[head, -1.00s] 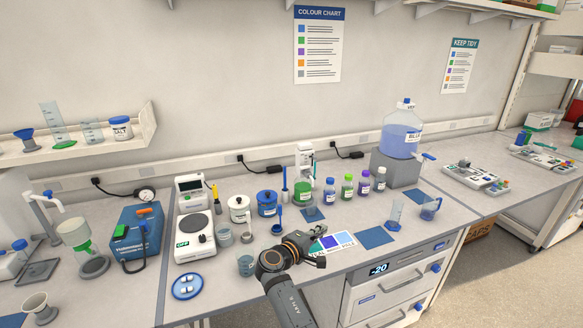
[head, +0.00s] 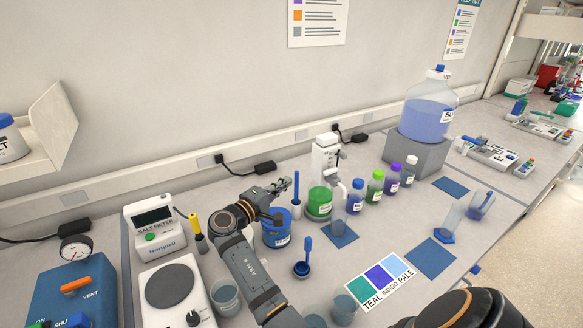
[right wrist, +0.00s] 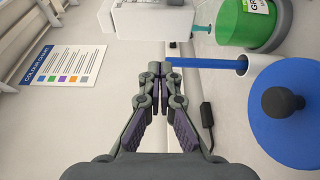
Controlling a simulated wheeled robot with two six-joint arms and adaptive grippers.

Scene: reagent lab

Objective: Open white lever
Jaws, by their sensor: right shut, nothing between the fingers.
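A white dispenser (head: 325,155) stands upright at the back of the bench, by a green-labelled jar (head: 319,203). No separate white lever can be made out on it for certain. It also shows at the top of the right wrist view (right wrist: 165,18), with a teal rod at its side. My right gripper (head: 284,186) is shut and empty, above and beside the blue jar (head: 277,235), left of the dispenser. In the right wrist view its fingertips (right wrist: 160,72) meet below the dispenser in the picture. My left gripper is not in view.
A blue stirring rod (head: 296,190) stands between gripper and green jar. Several small bottles (head: 376,187) stand right of the dispenser, before a large carboy (head: 428,108) on a grey block. Beakers and a colour card (head: 382,281) lie nearer. A salt meter (head: 155,225) stands at left.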

